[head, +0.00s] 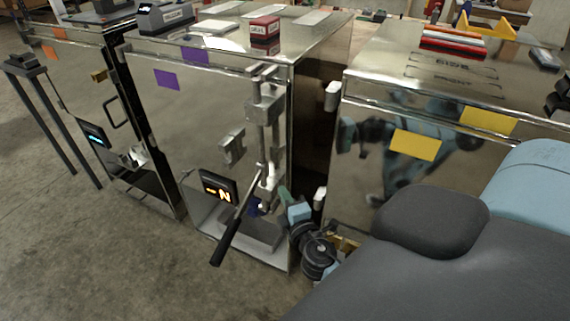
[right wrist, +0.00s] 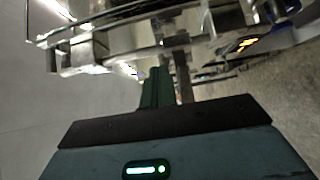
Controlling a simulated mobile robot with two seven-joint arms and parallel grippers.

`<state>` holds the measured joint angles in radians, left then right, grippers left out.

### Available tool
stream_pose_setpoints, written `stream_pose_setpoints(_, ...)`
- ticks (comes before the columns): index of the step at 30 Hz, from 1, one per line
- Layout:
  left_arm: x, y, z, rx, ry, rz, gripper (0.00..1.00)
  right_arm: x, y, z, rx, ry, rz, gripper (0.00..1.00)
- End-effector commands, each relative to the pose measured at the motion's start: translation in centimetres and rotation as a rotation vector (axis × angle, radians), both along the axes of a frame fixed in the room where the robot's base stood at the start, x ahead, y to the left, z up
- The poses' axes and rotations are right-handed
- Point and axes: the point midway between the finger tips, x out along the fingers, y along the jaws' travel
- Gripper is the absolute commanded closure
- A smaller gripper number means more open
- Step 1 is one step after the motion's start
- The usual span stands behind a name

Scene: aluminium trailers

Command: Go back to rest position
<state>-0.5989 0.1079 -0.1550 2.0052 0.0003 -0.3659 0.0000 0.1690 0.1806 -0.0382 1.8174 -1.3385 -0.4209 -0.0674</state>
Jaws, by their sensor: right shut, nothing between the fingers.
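My right gripper (head: 284,194) is low in front of the middle trailer, just right of its metal latch bar (head: 265,130). The latch lever with a black grip (head: 230,238) slants down to the left. In the right wrist view, the dark green fingers (right wrist: 157,86) are together and empty, close to the metal latch parts (right wrist: 85,48). I cannot tell whether they touch any of it. My left gripper is in neither view.
The middle trailer (head: 195,115) has purple stickers and a lit orange display (head: 218,190). A trailer with yellow stickers (head: 380,170) stands close on the right, leaving a narrow gap. Another trailer (head: 100,100) stands left. Concrete floor (head: 100,250) is clear in front.

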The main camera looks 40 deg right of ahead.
Motion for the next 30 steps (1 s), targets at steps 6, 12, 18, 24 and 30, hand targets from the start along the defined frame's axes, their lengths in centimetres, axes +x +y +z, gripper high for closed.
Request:
stream_pose_setpoints(6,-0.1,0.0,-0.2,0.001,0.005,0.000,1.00,-0.8,0.3,0.0,0.000,0.000,0.000,1.00)
stream_pose_setpoints(12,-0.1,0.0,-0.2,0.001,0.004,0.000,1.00,-0.8,0.3,0.1,0.000,-0.001,0.000,1.00)
stream_pose_setpoints(18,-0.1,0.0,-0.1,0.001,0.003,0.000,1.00,-1.0,0.4,-0.2,0.012,0.005,0.002,1.00)
stream_pose_setpoints(24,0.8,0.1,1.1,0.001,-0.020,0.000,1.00,-4.8,2.1,-3.8,0.230,0.095,0.024,1.00)
stream_pose_setpoints(30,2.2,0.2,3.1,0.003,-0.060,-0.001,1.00,-12.7,5.9,-9.0,0.649,0.251,0.018,1.00)
